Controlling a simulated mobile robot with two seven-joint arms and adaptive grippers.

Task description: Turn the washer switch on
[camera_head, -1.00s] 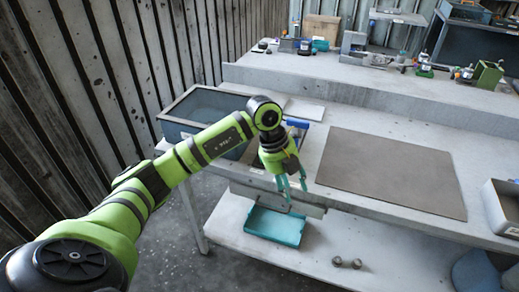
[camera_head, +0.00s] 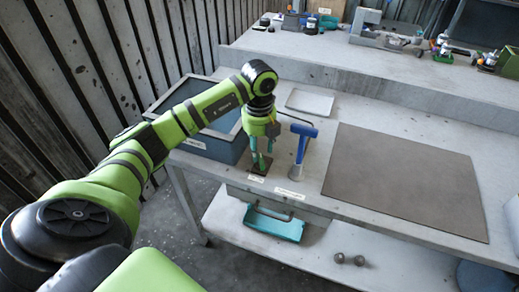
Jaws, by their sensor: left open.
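My left gripper (camera_head: 261,165) points down at the front left of the bench, its teal fingers apart and empty. Its tips are at or just above a small dark plate (camera_head: 262,161), which they partly cover; this may be the washer switch, but its on or off position cannot be made out. I cannot tell whether the fingers touch it. A small label (camera_head: 257,178) sits at the bench edge in front of it. An open grey-blue basin (camera_head: 228,150) with a label, possibly the washer, stands to the left behind my arm. My right gripper is not in view.
A blue-headed, hammer-like tool (camera_head: 303,132) stands close to the right of the gripper. A brown mat (camera_head: 400,180) lies farther right. A white tray (camera_head: 310,102) lies behind. A teal bin (camera_head: 273,224) and two small metal pieces (camera_head: 349,260) are on the lower shelf.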

